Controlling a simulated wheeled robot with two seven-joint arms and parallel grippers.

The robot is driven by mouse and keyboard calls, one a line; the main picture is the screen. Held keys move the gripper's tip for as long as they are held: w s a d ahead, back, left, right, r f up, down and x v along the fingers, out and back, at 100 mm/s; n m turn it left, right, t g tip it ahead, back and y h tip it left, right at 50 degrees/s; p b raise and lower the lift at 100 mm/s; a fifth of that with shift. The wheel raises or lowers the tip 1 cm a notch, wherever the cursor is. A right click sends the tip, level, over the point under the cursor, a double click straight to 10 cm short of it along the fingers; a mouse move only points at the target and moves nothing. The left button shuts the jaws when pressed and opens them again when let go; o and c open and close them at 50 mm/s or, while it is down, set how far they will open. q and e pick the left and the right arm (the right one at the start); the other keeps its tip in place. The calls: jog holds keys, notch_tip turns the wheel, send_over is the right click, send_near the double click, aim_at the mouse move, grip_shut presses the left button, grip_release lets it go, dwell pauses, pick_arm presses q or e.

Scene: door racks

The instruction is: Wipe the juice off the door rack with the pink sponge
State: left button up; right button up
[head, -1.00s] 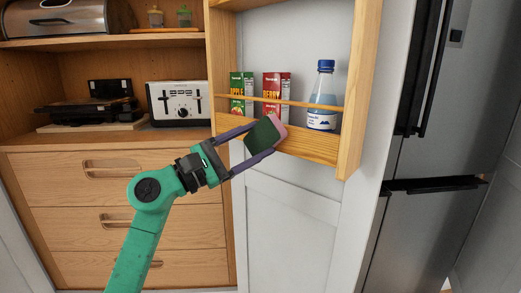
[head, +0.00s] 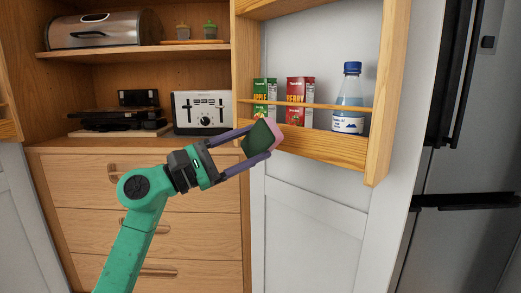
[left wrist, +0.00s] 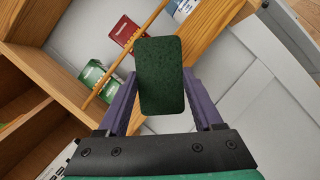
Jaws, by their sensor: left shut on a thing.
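My left gripper (head: 258,146) is shut on the pink sponge (head: 276,133), which has a dark green face. In the left wrist view the sponge's green face (left wrist: 160,76) fills the middle, between the two purple fingers. The sponge is in front of the door rack (head: 330,149), by the left part of its lower wooden board. I cannot tell whether it touches the board. The rack holds a green apple carton (head: 264,92), a red berry carton (head: 299,97) and a water bottle (head: 350,98). I make out no juice spill. My right gripper is not in view.
A toaster (head: 203,111) and a dark appliance (head: 122,119) stand on the wooden counter at left. Below are drawers (head: 190,210). A steel fridge (head: 465,160) stands at right. The door panel (head: 310,230) below the rack is bare.

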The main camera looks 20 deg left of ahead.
pick_arm(q)
jog(key=shift+s+a+f+b, duration=0.15)
jog(key=shift+s+a+b, duration=0.25)
jog(key=shift+s, duration=0.4)
jog(key=shift+s+a, duration=0.1)
jog(key=shift+s+a+b, duration=0.2)
jog(key=shift+s+b, duration=0.15)
jog(key=shift+s+a+b, duration=0.55)
jog(key=shift+s, duration=0.35)
